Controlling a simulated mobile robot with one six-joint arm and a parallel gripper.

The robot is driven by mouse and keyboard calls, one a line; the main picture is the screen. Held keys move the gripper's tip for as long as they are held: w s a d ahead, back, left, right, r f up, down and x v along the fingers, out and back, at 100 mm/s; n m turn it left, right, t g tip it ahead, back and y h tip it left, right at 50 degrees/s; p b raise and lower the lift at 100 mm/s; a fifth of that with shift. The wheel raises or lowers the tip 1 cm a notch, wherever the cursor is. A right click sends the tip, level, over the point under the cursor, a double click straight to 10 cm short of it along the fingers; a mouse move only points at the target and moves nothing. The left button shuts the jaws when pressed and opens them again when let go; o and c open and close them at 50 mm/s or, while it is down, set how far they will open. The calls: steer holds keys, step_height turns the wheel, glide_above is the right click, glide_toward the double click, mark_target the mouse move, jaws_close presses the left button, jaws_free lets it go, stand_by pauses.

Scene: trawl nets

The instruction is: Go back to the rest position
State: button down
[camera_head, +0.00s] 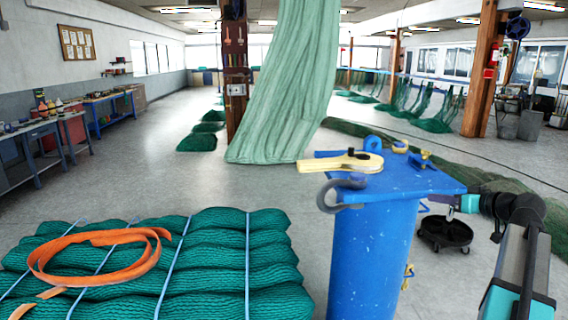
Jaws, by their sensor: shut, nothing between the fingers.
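My arm comes in from the lower right, and its gripper (436,199) shows small at the right edge of the blue stand (375,255). The gripper is shut with nothing held. Its fingertips are small and partly hard to make out against the stand's edge.
Green bundled netting (225,255) tied with pale cords fills the lower left, with an orange strap (100,238) on it. A black wheeled dolly (445,232) stands behind the stand at right. A green net (290,80) hangs behind. The middle floor at left is clear.

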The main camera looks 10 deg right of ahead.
steer(key=w+a+f+n+g+y, duration=0.1)
steer(key=w+a+f+g+y, duration=0.15)
steer(key=a+f, duration=0.85)
steer(key=w+a+f+g+y, duration=0.15)
steer(key=w+a+f, duration=0.25)
steer(key=a+f, duration=0.75)
steer(key=s+a+f+n+g, duration=0.1)
steer(key=s+a+f+g, duration=0.25)
steer(key=a+f, duration=0.7)
steer(key=s+a+f+g, duration=0.35)
steer(key=a+f, duration=0.35)
steer(key=f, duration=0.7)
steer(key=s+a+f+g+h, duration=0.1)
steer(key=s+a+f+g, duration=0.3)
steer(key=s+f, duration=0.6)
steer(key=s+a+f+g+h, duration=0.1)
steer(key=s+a+f+g, duration=0.1)
steer(key=s+a+f, duration=0.85)
steer(key=s+d+f+g+h, duration=0.1)
steer(key=s+d, duration=0.1)
steer(key=s, duration=0.4)
steer(key=s+d+f+g+h, duration=0.1)
steer(key=s+d, duration=0.2)
steer(key=s, duration=0.3)
steer(key=s+d+m+h, duration=0.2)
steer(key=s+d+h, duration=0.1)
steer(key=s+d, duration=0.2)
steer(key=shift+d+f+m+g, duration=0.25)
steer(key=shift+d+m+g, duration=0.05)
steer(key=shift+d, duration=0.65)
